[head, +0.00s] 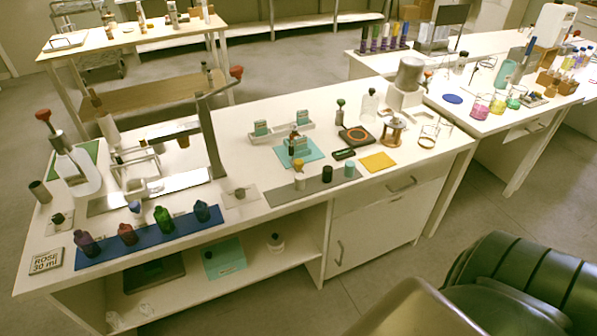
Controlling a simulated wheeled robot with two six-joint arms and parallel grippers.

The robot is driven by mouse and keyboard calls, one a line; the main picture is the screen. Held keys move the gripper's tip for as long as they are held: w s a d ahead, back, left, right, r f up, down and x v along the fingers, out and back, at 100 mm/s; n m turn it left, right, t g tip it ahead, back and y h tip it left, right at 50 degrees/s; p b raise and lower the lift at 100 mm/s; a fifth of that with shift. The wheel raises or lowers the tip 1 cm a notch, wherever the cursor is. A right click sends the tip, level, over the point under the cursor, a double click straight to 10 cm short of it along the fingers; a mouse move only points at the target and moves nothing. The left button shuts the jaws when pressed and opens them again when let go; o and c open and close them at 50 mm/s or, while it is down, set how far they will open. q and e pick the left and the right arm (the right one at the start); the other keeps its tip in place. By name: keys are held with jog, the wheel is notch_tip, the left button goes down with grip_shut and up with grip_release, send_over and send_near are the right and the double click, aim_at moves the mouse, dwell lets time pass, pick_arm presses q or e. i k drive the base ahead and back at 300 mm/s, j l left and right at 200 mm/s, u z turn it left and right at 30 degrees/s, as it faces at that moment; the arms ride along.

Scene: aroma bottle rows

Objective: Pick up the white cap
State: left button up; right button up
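A small white cylinder that looks like the white cap (300,182) stands at the left part of a grey strip mat (280,197) on the white bench. A yellow-topped item (298,164) is just behind it. A dark cap (327,174) and a teal cap (349,169) stand to its right on the same mat. Neither of my grippers shows in the head view.
Several coloured bottles, such as a green one (163,221), stand on a blue mat (110,260) at the left. A sign (46,261) reads about 30 ml. A yellow sheet (378,162) lies right of the grey mat. A metal stand (210,140) rises behind the bottles.

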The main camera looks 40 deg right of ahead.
aim_at(300, 177)
jog(key=l+z, duration=0.2)
jog(key=z, duration=0.65)
jog(key=i+j, duration=0.05)
